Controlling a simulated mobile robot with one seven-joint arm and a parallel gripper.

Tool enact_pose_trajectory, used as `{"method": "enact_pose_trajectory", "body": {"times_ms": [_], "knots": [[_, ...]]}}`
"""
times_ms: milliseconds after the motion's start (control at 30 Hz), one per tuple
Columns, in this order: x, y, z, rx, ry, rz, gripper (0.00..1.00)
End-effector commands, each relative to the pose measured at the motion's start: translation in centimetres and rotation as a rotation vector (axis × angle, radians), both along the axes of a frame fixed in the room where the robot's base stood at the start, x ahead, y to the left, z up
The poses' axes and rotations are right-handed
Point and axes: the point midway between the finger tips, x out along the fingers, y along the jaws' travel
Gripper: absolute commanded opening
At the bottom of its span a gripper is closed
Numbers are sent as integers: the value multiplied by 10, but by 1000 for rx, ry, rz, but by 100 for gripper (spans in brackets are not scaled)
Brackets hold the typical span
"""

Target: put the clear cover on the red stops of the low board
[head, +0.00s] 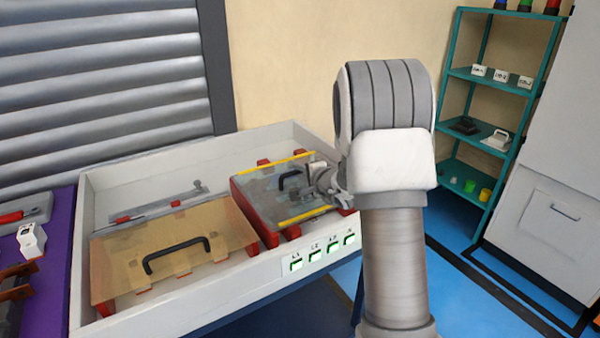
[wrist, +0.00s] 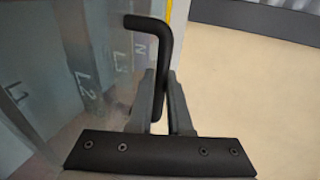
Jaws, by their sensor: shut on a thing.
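The clear cover (head: 268,190) is a see-through sheet with yellow edge strips and a black handle (head: 287,180). It is over the right part of the white tray-like board (head: 85,215), above red stops (head: 270,238). I cannot tell whether it touches them. My gripper (head: 322,178) is at the cover's right side, shut on its black handle, which shows between the fingers (wrist: 160,82) in the wrist view. The clear sheet (wrist: 60,60) is left of the handle there, with blurred labels such as L2 behind it.
An amber cover (head: 215,225) with a black handle lies on the left of the board, with red pieces at its corners. A grey bar (head: 150,210) lies behind it. Green-marked labels (head: 315,255) line the front wall. A teal shelf (head: 462,130) stands at the right.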

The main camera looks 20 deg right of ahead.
Motion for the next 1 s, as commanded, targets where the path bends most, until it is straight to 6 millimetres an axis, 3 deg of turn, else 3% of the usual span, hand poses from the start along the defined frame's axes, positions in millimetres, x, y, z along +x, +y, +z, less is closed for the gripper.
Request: {"method": "enact_pose_trajectory", "body": {"times_ms": [33, 67, 200, 667, 1000], "knots": [[1, 0, -1, 0, -4, 0, 0], [0, 0, -1, 0, -1, 0, 20], [0, 0, 0, 0, 0, 0, 46], [0, 0, 6, 0, 0, 0, 47], [-67, -9, 27, -1, 0, -3, 47]]}}
